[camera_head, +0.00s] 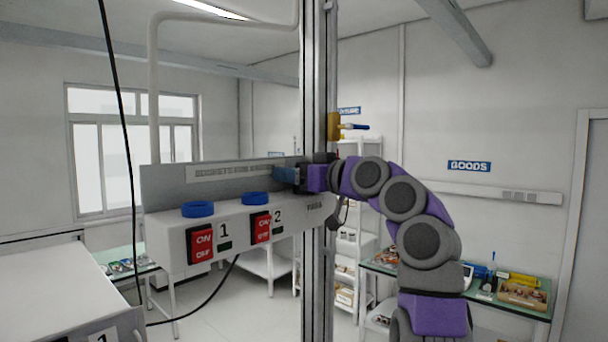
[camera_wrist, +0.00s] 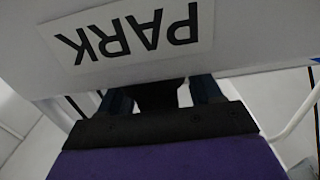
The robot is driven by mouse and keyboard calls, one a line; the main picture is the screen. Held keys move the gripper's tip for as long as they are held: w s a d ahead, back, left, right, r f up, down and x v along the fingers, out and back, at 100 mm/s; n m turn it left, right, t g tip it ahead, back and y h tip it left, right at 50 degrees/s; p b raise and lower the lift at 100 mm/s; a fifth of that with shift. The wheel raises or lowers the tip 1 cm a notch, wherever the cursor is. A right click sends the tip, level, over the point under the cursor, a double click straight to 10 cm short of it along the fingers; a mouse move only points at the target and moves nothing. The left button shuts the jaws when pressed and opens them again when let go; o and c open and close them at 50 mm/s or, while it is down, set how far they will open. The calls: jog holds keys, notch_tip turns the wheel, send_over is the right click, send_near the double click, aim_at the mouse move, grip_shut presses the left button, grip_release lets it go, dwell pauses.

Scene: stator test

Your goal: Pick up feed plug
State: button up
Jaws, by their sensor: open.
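My gripper (camera_head: 288,175) reaches left past the metal post, with its blue fingers over the right end of the white switch box (camera_head: 172,243). In the wrist view, its two dark blue fingers (camera_wrist: 160,97) are apart, just below the edge of a white panel with an upside-down PARK label (camera_wrist: 137,34). A dark block (camera_wrist: 162,88) shows between the fingers; it may be the feed plug, but I cannot tell whether the fingers touch it. No plug is clearly seen in the head view, where the post and gripper cover that area.
The box carries two blue rings (camera_head: 198,209) (camera_head: 255,198) and red ON/OFF switches (camera_head: 201,243) (camera_head: 262,227). The metal post (camera_head: 318,90) stands close by my wrist. A black cable (camera_head: 210,300) hangs beneath the box. A glass-topped table (camera_head: 535,308) is at right.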

jog(key=shift+a, duration=0.4)
jog(key=shift+c, duration=0.2)
jog(key=shift+d, duration=0.9)
jog(key=c, duration=0.6)
jog(key=shift+a, duration=0.25)
jog(key=c, duration=0.4)
jog(key=shift+s+r, duration=0.1)
jog(key=shift+r, duration=0.15)
jog(key=shift+r+p, duration=0.5)
jog(key=shift+r, duration=0.65)
notch_tip(320, 180, up, 7)
jog(key=p, duration=0.7)
jog(key=shift+r, duration=0.2)
